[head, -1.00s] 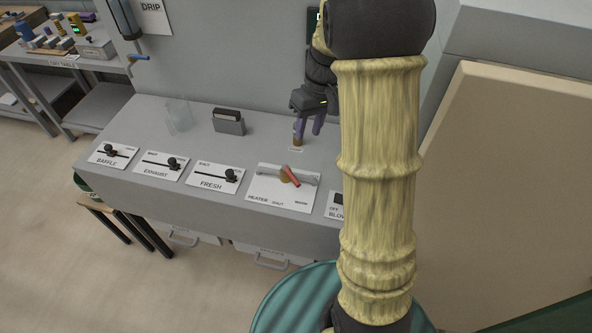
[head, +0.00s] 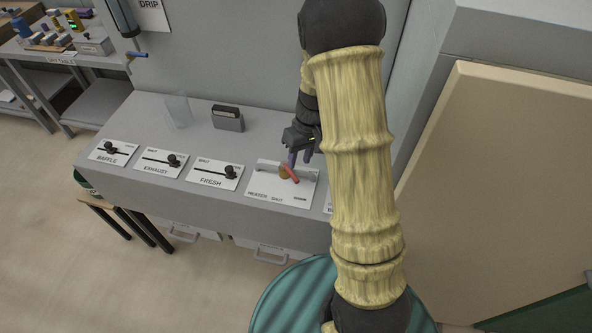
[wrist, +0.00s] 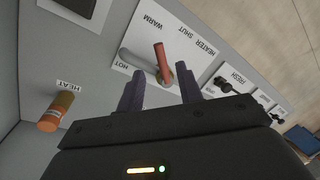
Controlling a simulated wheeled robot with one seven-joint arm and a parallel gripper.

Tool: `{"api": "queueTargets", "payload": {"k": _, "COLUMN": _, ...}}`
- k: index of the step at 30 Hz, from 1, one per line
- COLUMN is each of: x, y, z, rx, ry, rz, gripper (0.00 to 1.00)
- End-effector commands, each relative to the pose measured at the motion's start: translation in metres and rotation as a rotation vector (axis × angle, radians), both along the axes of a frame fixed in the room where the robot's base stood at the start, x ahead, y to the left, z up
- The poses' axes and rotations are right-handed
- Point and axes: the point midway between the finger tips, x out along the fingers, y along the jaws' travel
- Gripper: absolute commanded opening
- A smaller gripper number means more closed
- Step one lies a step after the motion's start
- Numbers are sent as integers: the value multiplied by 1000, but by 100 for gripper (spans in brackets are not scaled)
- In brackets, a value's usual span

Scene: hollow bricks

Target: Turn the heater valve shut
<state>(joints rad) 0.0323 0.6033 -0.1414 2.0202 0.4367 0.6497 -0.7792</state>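The heater valve (head: 289,173) has a red-orange handle on a brass hub, set on a white plate (head: 265,194) lettered HEATER and SHUT. In the wrist view the plate reads HOT, WARM and SHUT, and the red handle (wrist: 161,62) points between WARM and the hub, away from the HOT end. My gripper (head: 300,158) hangs just behind and above the handle. In the wrist view its two purple fingers (wrist: 160,92) are spread apart, with the handle beyond and between them. Nothing is held. Whether a finger touches the handle cannot be told.
Sliders marked FRESH (head: 217,174), EXHAUST (head: 164,162) and BAFFLE (head: 112,152) line the panel to the left. A dark box (head: 228,118) and a clear container (head: 179,110) stand behind. An orange HEAT post (wrist: 57,110) stands near the gripper.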

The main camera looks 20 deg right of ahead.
Motion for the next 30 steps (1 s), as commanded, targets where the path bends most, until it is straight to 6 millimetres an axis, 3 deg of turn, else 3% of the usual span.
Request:
{"api": "queueTargets", "payload": {"k": 10, "x": -4, "y": 10, "z": -53, "rx": 1, "ry": 3, "rz": 1, "gripper": 36}}
{"api": "queueTargets", "payload": {"k": 21, "x": -3, "y": 12, "z": -60, "rx": 0, "ry": 0, "rz": 0, "gripper": 36}}
{"api": "queueTargets", "payload": {"k": 27, "x": -3, "y": 12, "z": -60, "rx": 0, "ry": 0, "rz": 0, "gripper": 0}}
{"api": "queueTargets", "payload": {"k": 30, "x": -3, "y": 12, "z": -60, "rx": 0, "ry": 0, "rz": 0, "gripper": 0}}
